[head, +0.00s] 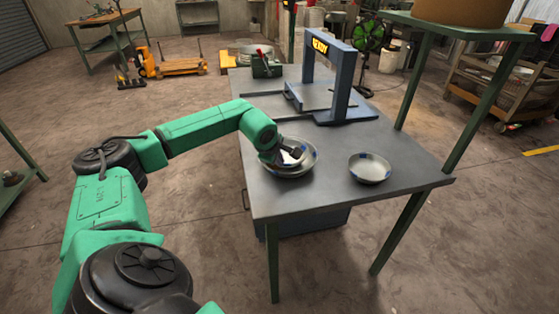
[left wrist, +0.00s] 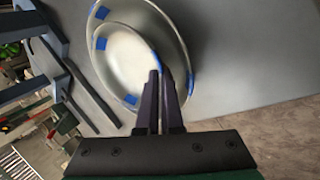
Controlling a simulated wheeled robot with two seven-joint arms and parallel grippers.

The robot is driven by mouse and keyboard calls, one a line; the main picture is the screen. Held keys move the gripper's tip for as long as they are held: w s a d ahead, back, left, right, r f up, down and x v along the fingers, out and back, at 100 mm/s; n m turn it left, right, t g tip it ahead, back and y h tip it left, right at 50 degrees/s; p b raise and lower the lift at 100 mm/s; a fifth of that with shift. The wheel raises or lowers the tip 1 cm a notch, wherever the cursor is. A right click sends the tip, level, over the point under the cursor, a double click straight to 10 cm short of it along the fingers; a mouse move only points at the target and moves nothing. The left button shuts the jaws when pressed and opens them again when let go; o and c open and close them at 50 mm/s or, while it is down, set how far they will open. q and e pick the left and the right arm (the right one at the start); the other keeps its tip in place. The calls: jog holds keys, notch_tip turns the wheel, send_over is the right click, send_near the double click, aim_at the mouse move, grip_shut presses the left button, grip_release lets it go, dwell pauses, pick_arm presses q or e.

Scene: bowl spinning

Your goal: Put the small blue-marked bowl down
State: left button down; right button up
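The small blue-marked bowl (left wrist: 125,62) is pale metal with blue patches on its rim. It shows within the outline of a larger blue-marked bowl (left wrist: 172,30); I cannot tell whether it touches it. In the head view, the larger bowl (head: 283,172) sits on the table near its left edge, and the small bowl inside is partly hidden by my gripper. My left gripper (head: 299,153) reaches down over the larger bowl. In the left wrist view its fingers (left wrist: 161,72) are close together, with the small bowl's near rim between the tips. My right gripper is not in view.
Another blue-marked bowl (head: 370,168) stands to the right on the grey table (head: 330,196). A blue frame machine (head: 340,85) and a dark green box (head: 266,68) stand at the back. A green-legged stand (head: 408,80) rises beside the table's right side.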

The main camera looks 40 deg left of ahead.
pick_arm(q)
jog(key=shift+f, duration=0.1)
jog(key=c, duration=1.1)
grip_release()
jog(key=shift+r, duration=0.2)
jog(key=b+v, duration=0.1)
jog(key=v, duration=1.1)
jog(key=shift+f, duration=0.1)
